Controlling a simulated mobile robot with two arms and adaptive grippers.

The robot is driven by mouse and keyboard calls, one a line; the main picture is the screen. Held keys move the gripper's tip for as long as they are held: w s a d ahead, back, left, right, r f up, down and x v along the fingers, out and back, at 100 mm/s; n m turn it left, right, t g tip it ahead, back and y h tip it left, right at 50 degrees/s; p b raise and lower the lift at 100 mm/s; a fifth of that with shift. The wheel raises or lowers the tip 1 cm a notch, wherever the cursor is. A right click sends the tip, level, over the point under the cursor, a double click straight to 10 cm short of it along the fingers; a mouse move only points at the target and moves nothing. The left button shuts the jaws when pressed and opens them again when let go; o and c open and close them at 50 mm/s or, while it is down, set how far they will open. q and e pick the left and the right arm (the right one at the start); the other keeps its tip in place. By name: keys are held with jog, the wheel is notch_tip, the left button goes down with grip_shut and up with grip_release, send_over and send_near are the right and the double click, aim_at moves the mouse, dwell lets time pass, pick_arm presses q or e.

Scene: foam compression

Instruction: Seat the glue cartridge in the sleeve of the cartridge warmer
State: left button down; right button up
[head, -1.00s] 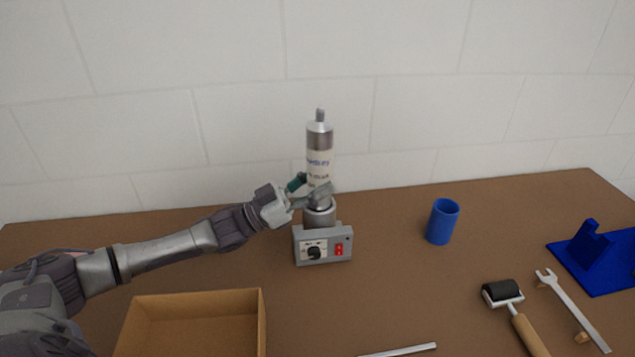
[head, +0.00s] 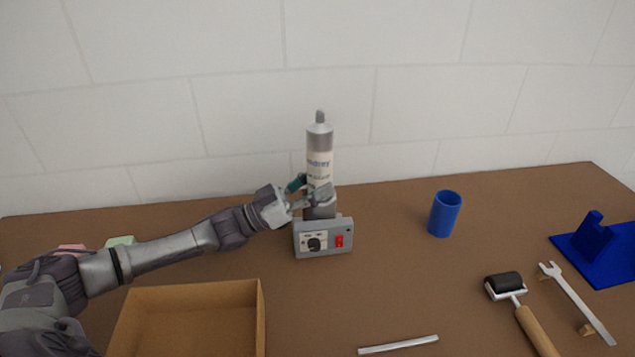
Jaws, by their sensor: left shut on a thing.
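The glue cartridge (head: 320,163) is a pale labelled tube with a silver top and a grey nozzle. It stands upright over the cartridge warmer (head: 324,239), a grey box with a black dial and a red switch. My left gripper (head: 312,193) is shut on the lower part of the cartridge. The cartridge's lower end is in line with the warmer's sleeve (head: 320,212). The gripper fingers partly cover that area, so I cannot tell how deep the cartridge sits in it. My right gripper is not in view.
An open cardboard box (head: 190,318) stands at front left. A blue cup (head: 444,214) is to the right of the warmer. A roller (head: 505,287), a wrench (head: 578,303) and a blue stand (head: 597,247) lie at right. A pale bar (head: 398,345) lies in front.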

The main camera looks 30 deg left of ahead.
pick_arm(q)
jog(key=shift+f, duration=0.3)
jog(key=c, duration=0.5)
grip_release()
jog(key=shift+o, duration=0.5)
jog(key=shift+f, duration=0.1)
